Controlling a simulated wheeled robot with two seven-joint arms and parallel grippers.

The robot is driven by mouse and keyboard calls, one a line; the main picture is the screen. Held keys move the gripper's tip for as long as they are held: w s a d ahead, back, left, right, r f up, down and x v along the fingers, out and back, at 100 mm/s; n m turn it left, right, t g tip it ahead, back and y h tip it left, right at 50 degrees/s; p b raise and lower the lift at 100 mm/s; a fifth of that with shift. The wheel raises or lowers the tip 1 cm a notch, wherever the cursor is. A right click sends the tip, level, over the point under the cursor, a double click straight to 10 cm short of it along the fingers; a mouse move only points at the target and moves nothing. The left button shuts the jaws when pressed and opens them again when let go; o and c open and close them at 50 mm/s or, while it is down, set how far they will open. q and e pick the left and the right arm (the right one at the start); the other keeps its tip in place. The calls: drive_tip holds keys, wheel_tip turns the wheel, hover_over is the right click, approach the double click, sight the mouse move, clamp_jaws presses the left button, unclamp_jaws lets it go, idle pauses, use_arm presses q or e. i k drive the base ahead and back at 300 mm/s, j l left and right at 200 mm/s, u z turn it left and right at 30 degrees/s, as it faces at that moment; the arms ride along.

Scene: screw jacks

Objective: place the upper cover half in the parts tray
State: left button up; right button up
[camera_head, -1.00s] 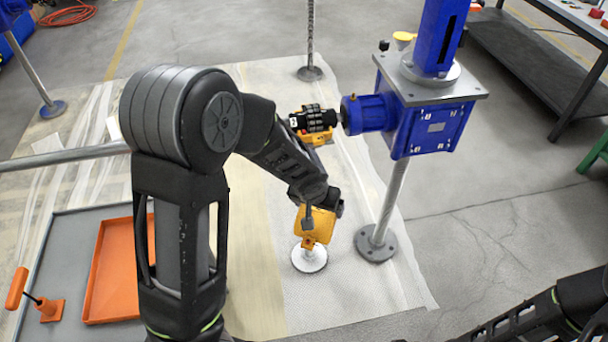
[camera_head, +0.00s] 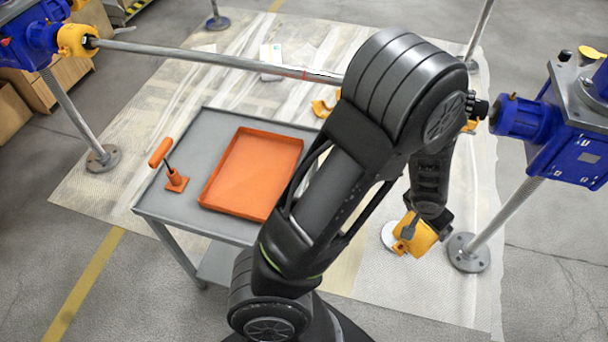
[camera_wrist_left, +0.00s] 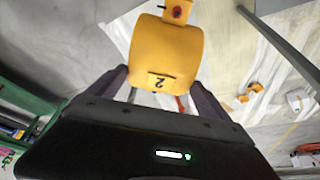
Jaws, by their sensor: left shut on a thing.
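The upper cover half (camera_head: 418,240) is a curved yellow shell hanging in my left gripper (camera_head: 412,222), above the floor sheet. The parts tray (camera_head: 204,192) is a shallow orange tray on a grey cart, left of my left arm in the head view. It looks empty. The cover is well to the right of it. My right gripper is not in view.
An orange-handled tool (camera_head: 175,180) stands on the cart (camera_head: 150,207) left of the tray. A long shaft (camera_head: 220,60) crosses behind the cart. A blue gearbox (camera_head: 575,155) on a post is at right. Another yellow part (camera_head: 321,108) lies beyond the cart.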

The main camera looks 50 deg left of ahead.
sight(250, 163)
drive_tip(key=k+j, duration=0.3)
drive_tip(key=k, duration=0.2)
drive_tip(key=k+j, duration=0.25)
drive_tip(key=k, duration=0.25)
